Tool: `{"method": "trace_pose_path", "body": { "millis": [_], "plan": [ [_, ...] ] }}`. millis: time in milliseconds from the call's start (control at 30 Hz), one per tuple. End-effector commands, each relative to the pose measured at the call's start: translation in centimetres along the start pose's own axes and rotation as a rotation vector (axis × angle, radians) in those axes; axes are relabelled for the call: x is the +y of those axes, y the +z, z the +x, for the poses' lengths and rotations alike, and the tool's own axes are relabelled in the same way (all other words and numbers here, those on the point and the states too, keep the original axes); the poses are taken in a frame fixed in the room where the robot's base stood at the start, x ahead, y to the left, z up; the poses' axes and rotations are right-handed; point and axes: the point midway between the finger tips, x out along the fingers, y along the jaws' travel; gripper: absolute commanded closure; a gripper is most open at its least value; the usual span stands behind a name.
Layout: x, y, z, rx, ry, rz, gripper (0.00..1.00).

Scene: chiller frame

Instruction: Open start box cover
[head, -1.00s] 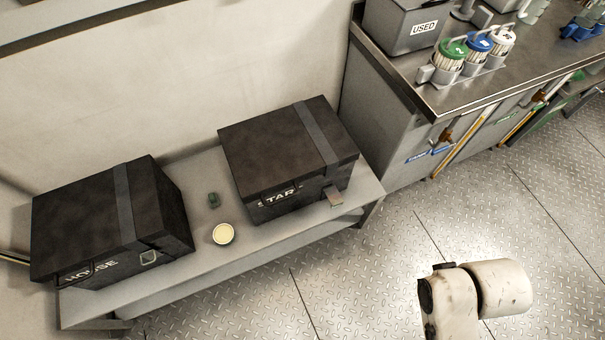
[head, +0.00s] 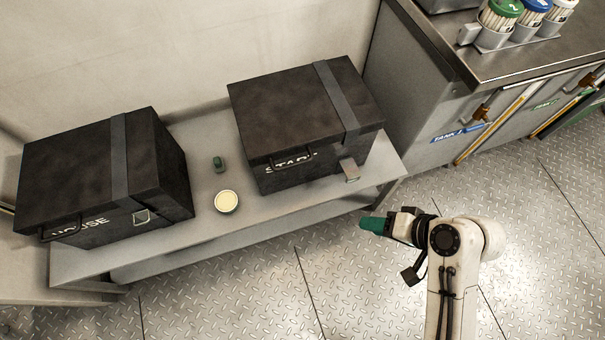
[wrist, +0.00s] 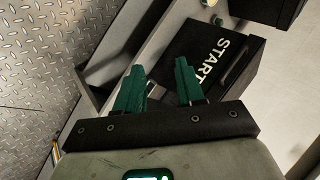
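The start box (head: 305,125) is a dark box with a dark lid, shut, on the right part of a low grey bench. A grey strap crosses the lid, and a metal latch (head: 349,169) hangs at its front right. A handle sits on the front, partly over the white lettering. The box also shows in the wrist view (wrist: 222,75) with "START" readable. My gripper (head: 366,224) has green fingers and is in front of the bench, right of and below the box, apart from it. In the wrist view its two fingers (wrist: 158,85) are spread with nothing between them.
A second dark box marked "HOUSE" (head: 95,180) stands at the bench's left. Between the boxes are a cream-topped round container (head: 226,202) and a small green item (head: 218,163). A steel counter (head: 440,90) stands at right. The metal floor in front is clear.

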Motion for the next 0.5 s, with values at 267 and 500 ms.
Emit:
{"method": "trace_pose_path", "body": {
  "millis": [267,500],
  "plan": [
    [-4.4,-5.5,7.2,0.021,-0.502,0.238,0.62],
    [-7.0,-7.9,7.3,-0.005,-0.718,0.348,0.62]
  ]
}}
